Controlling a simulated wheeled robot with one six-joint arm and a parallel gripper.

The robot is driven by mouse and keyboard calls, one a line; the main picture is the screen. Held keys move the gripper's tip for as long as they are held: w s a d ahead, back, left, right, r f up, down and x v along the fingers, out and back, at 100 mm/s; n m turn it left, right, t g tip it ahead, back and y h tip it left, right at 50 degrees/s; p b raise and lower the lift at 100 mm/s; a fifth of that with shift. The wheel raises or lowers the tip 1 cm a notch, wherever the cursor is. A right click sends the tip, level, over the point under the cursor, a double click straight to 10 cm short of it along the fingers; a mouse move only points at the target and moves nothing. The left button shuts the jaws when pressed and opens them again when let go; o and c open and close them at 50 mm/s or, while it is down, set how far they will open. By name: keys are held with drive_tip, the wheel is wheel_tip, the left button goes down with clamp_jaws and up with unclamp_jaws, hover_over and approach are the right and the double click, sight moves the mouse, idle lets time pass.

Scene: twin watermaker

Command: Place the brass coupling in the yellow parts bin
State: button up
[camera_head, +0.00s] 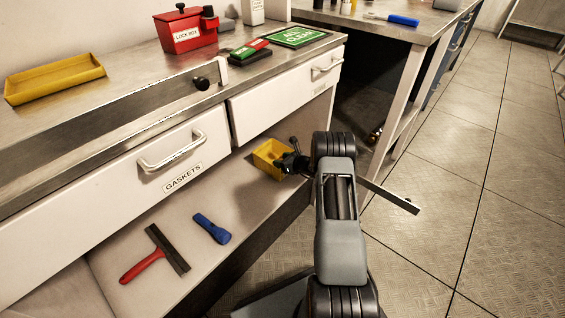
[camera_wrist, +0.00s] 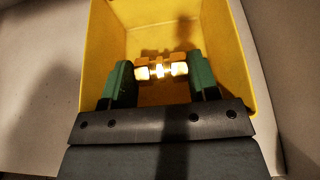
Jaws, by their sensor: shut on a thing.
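The brass coupling (camera_wrist: 161,70) is between the two green-padded fingers of my gripper (camera_wrist: 161,75) in the wrist view. My gripper is shut on it. The yellow parts bin (camera_wrist: 240,60) surrounds the coupling in that view, with its bare floor behind. In the head view the bin (camera_head: 262,158) stands on the lower shelf, and my gripper (camera_head: 285,163) is at its right side, over or inside the rim. The coupling's height above the bin floor cannot be told. The coupling is not clearly seen in the head view.
A red-handled scraper (camera_head: 150,256) and a blue flashlight (camera_head: 211,229) lie on the lower shelf (camera_head: 120,218). The gaskets drawer (camera_head: 130,176) overhangs it. On the counter are a yellow tray (camera_head: 55,77) and a red lock box (camera_head: 183,32). The floor at right is clear.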

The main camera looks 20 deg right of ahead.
drive_tip(key=shift+f+b, duration=0.55)
drive_tip(key=shift+b, duration=0.15)
drive_tip(key=o, duration=0.9)
drive_tip(key=shift+o, duration=0.2)
